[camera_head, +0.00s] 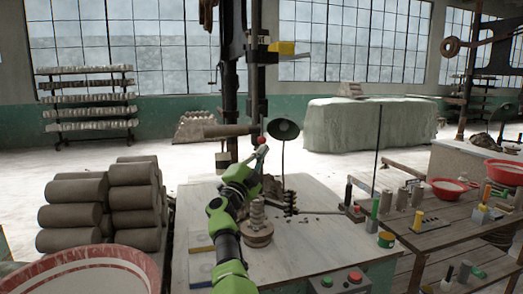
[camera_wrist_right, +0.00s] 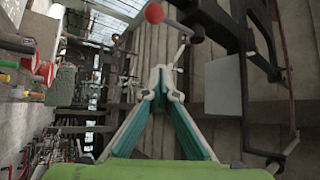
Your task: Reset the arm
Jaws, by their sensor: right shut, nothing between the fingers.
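My right arm (camera_head: 228,243), green and black, rises from the bottom middle of the head view over the worktable. Its gripper (camera_head: 261,152) is raised above the table, in front of the dark upright machine. In the right wrist view the two teal-and-grey fingers of this gripper (camera_wrist_right: 163,76) meet at their tips, with nothing between them. A red ball (camera_wrist_right: 154,13) shows beyond the fingertips; it also shows in the head view (camera_head: 262,140), close to the gripper. I cannot tell how far apart they are. My left gripper is not in view.
The pale worktable (camera_head: 310,250) holds a stacked clay piece (camera_head: 257,225) beside my arm and a dark coil (camera_head: 290,202). Clay cylinders (camera_head: 75,214) are piled left. A red-rimmed basin (camera_head: 90,270) is front left. A wooden bench (camera_head: 405,228) with tools stands right.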

